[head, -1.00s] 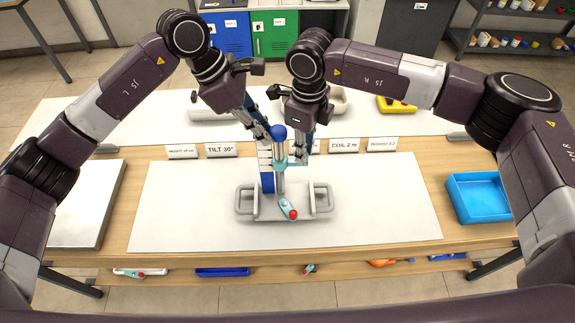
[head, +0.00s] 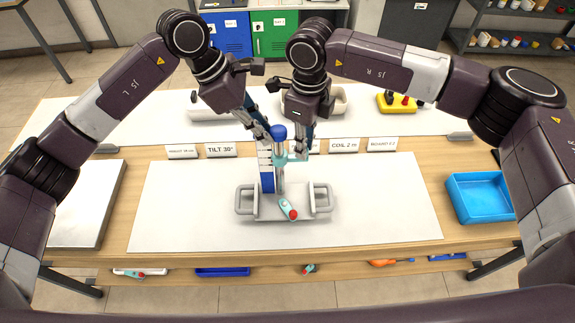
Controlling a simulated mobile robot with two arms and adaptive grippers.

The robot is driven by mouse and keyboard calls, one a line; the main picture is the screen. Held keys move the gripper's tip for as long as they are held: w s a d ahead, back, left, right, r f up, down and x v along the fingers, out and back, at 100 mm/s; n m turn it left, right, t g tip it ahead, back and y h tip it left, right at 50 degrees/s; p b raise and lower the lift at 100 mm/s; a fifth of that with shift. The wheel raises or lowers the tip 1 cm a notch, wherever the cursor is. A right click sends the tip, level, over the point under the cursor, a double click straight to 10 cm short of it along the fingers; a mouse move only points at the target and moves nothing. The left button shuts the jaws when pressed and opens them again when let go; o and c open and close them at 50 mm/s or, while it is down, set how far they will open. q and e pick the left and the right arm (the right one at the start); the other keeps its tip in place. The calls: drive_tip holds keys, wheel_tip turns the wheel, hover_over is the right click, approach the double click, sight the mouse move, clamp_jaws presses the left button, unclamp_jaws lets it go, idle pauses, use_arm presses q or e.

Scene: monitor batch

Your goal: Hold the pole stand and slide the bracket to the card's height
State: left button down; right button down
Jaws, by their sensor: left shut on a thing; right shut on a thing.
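The pole stand has a grey base with two side handles (head: 244,200), an upright metal pole (head: 280,180) and a blue ball top. A blue and white scale strip (head: 266,180) stands beside the pole. The teal bracket (head: 283,160) is around the pole's upper part, below the ball. My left gripper (head: 268,138) is shut on the stand near the pole's top; its exact contact is hard to see. My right gripper (head: 300,155) is shut on the bracket's right side. A card reading about "HEIGHT 18 cm" (head: 182,151) stands behind the mat at left.
A teal lever with a red tip (head: 288,208) lies on the base. Other cards include "TILT 30°" (head: 221,149) and "COIL 2 m" (head: 344,145). A blue tray (head: 480,214) is at right, a grey panel (head: 75,225) at left. The white mat (head: 385,205) is clear around the stand.

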drive_tip(key=shift+r, duration=0.3)
drive_tip(key=c, duration=1.7)
unclamp_jaws()
drive_tip(key=shift+c, duration=0.2)
wheel_tip(320, 180, up, 12)
